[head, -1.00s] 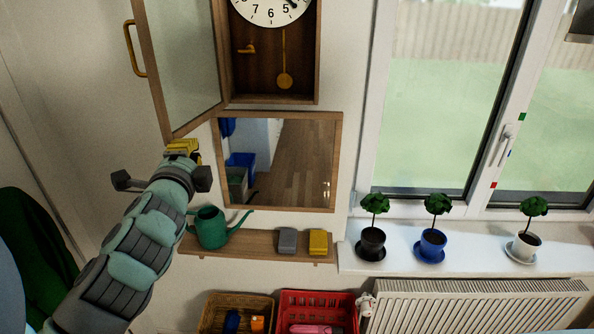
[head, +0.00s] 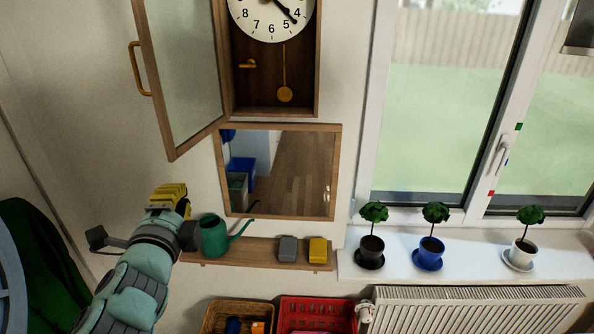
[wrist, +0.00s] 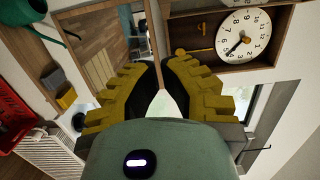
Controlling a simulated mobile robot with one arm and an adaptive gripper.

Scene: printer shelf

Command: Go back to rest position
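My gripper (head: 168,192) is in the lower left of the head view, in front of the wall and left of the green watering can. It is below the open glass door (head: 180,70) of the wall clock (head: 274,75). In the wrist view the two yellow fingers of my gripper (wrist: 160,66) lean toward each other with a narrow gap. Nothing is held between them; background shows through. The clock also shows at the upper right of the wrist view (wrist: 205,30), with its face uncovered.
A wooden shelf (head: 225,256) holds a green watering can (head: 213,236), a grey box (head: 287,248) and a yellow box (head: 317,250). A mirror (head: 290,175) hangs above. Potted plants stand on the sill (head: 400,262). Baskets and a radiator (head: 470,308) are below.

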